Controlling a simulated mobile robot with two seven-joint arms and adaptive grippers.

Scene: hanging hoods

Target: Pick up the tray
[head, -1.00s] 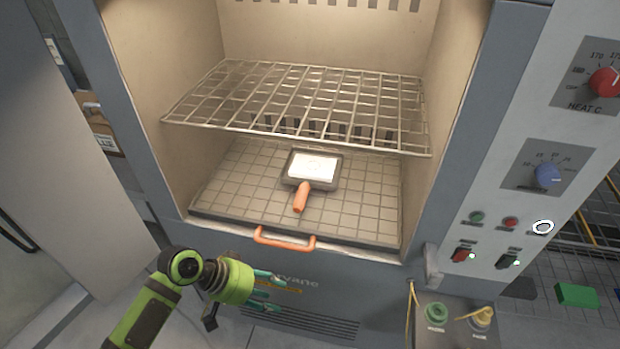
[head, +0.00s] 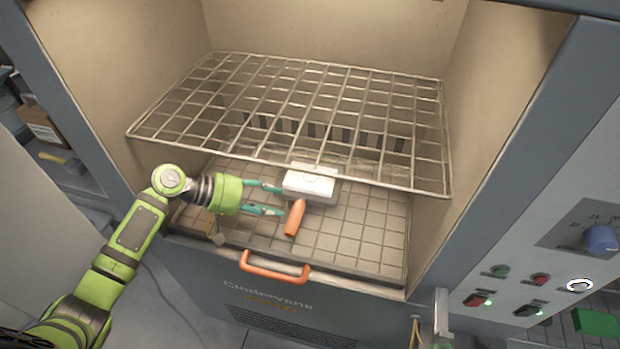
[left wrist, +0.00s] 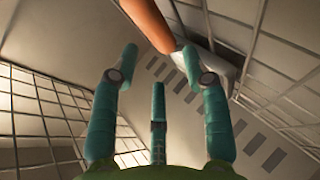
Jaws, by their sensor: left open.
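The handle points towards the oven's front. My left gripper (head: 281,199) is open and empty, inside the oven mouth just left of the handle, with its teal fingers pointing right. I cannot tell whether a finger touches the handle. My right gripper is not seen.
The wire rack (head: 300,110) spans the oven low above the tray and gripper. An orange bar handle (head: 273,267) sticks out below the oven opening. A control panel (head: 560,260) stands at right. Free floor lies right of the tray.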

